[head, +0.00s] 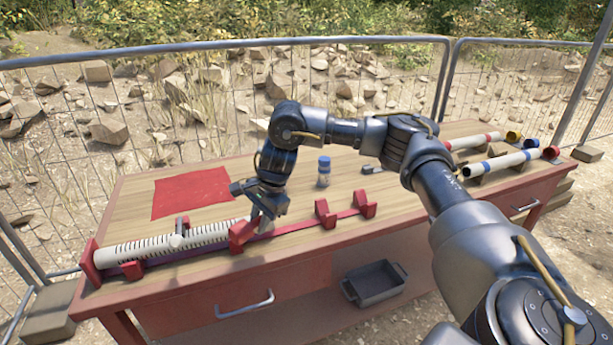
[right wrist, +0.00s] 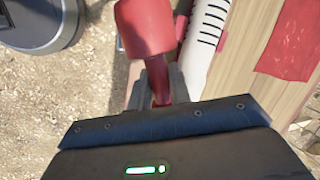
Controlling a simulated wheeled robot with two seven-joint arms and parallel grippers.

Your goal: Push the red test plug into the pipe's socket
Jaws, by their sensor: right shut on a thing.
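The white slotted pipe (head: 150,246) lies in red brackets on a rail along the table's front left. It also shows in the right wrist view (right wrist: 207,35), just right of the plug. My right gripper (head: 264,214) is low over the rail, near the pipe's right end. In the right wrist view my right gripper (right wrist: 160,88) is shut on the stem of the red test plug (right wrist: 147,28), whose wide round head points away from the fingers. In the head view I cannot tell the plug from the red bracket beside it. The socket opening is not clearly visible. My left gripper is out of view.
A red bracket (head: 242,234) stands at the pipe's right end; more red brackets (head: 325,213) stand farther right. A red cloth (head: 192,192) and a blue-capped bottle (head: 323,173) are behind. Colour-banded pipes (head: 500,163) lie at the right. A wire fence (head: 215,104) stands behind the table.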

